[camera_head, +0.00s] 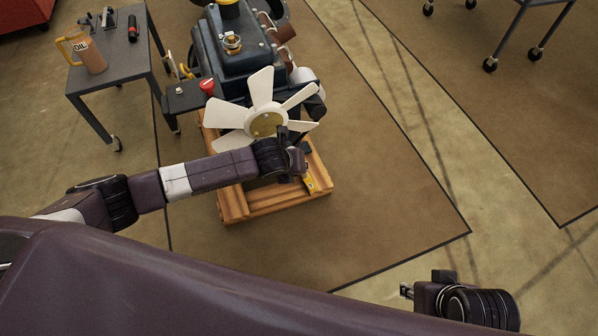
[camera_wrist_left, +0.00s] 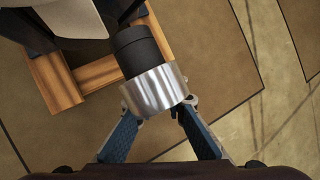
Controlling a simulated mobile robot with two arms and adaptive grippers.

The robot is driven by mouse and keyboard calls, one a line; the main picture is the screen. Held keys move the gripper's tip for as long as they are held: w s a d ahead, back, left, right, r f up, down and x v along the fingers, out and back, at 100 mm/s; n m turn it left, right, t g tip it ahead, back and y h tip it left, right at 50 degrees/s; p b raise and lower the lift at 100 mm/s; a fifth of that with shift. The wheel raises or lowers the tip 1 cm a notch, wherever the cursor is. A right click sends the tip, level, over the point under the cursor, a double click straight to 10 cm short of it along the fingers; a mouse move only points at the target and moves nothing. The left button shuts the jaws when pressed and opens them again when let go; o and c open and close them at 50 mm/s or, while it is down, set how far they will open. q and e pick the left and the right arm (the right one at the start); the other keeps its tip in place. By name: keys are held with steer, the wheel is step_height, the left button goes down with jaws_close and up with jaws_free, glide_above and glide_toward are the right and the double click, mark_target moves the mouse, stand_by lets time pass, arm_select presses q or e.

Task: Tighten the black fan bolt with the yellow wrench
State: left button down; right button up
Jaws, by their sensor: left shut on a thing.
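My left gripper (camera_head: 296,162) is in front of the fan, low and right of its hub. In the left wrist view its blue-padded fingers (camera_wrist_left: 160,106) are shut on a tool with a silver collar (camera_wrist_left: 158,90) and a black cylindrical end (camera_wrist_left: 136,50). The white fan (camera_head: 260,88) has a brass-coloured hub (camera_head: 266,124). I cannot make out the black fan bolt. My right gripper (camera_head: 406,291) hangs over open floor at lower right, its jaw opening unclear.
The dark engine (camera_head: 245,50) stands behind the fan on a wooden pallet (camera_head: 236,203). A grey table (camera_head: 117,52) at upper left holds an oil jug (camera_head: 88,55) and a red-black item (camera_head: 133,28). The brown mat (camera_head: 375,180) is clear on the right.

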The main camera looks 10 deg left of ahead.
steer(key=shift+r, duration=0.25)
arm_select(q)
steer(key=shift+r+p, duration=0.1)
steer(key=shift+p, duration=0.6)
steer(key=w, duration=0.1)
steer(key=w+a, duration=0.1)
steer(key=w+a+b, duration=0.1)
steer(key=w, duration=0.1)
steer(key=shift+a, duration=0.25)
steer(key=shift+p, duration=0.4)
arm_select(e)
steer(key=shift+r, duration=0.4)
arm_select(q)
steer(key=shift+p, duration=0.45)
arm_select(e)
steer(key=shift+r, duration=0.4)
steer(key=shift+w+f, duration=0.2)
steer(key=shift+f, duration=0.45)
